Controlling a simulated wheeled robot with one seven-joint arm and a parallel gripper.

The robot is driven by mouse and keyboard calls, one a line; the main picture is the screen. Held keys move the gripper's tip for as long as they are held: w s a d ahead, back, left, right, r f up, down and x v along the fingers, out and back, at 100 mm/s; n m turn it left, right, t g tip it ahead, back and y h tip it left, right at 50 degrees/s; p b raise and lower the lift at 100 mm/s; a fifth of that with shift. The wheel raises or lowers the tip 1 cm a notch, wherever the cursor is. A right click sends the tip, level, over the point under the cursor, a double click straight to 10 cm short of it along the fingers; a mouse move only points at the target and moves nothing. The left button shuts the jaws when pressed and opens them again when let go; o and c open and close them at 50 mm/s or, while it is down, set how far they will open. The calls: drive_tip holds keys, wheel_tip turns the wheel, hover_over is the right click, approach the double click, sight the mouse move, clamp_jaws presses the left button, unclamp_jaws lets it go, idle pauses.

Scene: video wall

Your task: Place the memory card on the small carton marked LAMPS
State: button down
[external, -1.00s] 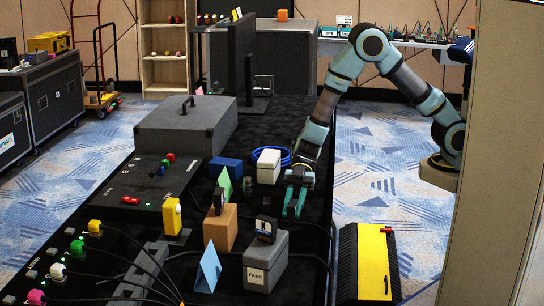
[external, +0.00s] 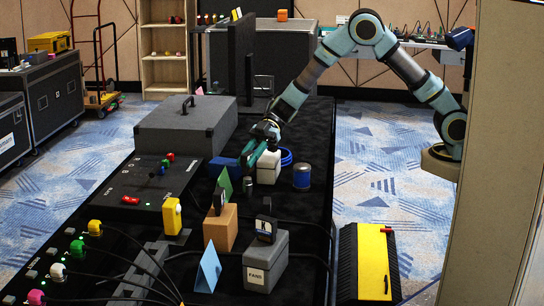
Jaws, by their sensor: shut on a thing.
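My gripper (external: 247,158) is over the black table, just right of a blue box and at the left of a pale carton (external: 269,168) with a white top. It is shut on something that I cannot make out. I cannot pick out a memory card for certain. A dark upright piece with a K label (external: 264,229) stands on a grey carton (external: 262,265) marked FANS. A brown carton (external: 220,231) stands behind, with a dark object (external: 219,202) on it. I can read LAMPS on no carton.
A blue can (external: 302,177) stands right of the pale carton. A blue box (external: 224,167), a green folded card (external: 224,184) and a small dark cylinder (external: 248,186) are near my gripper. A light-blue folded card (external: 208,267) and a yellow object (external: 172,216) stand nearer the front.

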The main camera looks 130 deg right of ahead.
drive_tip(key=s+d+r+m+h+p, duration=0.2)
drive_tip(key=s+d+h, duration=0.1)
drive_tip(key=d, duration=1.1)
drive_tip(key=m+t+h+p, duration=0.1)
drive_tip(key=m+h+p, duration=0.1)
drive_tip(key=m+p, duration=0.1)
hover_over(225, 161)
wheel_tip(225, 161, down, 4)
drive_tip(key=shift+r, duration=0.15)
drive_tip(key=shift+a+f+p, duration=0.1)
drive_tip(key=shift+f+p, duration=0.25)
drive_tip(key=shift+f, duration=2.1)
drive_tip(key=shift+f, duration=0.2)
drive_tip(key=c, duration=0.7)
unclamp_jaws()
drive_tip(key=shift+r, duration=0.1)
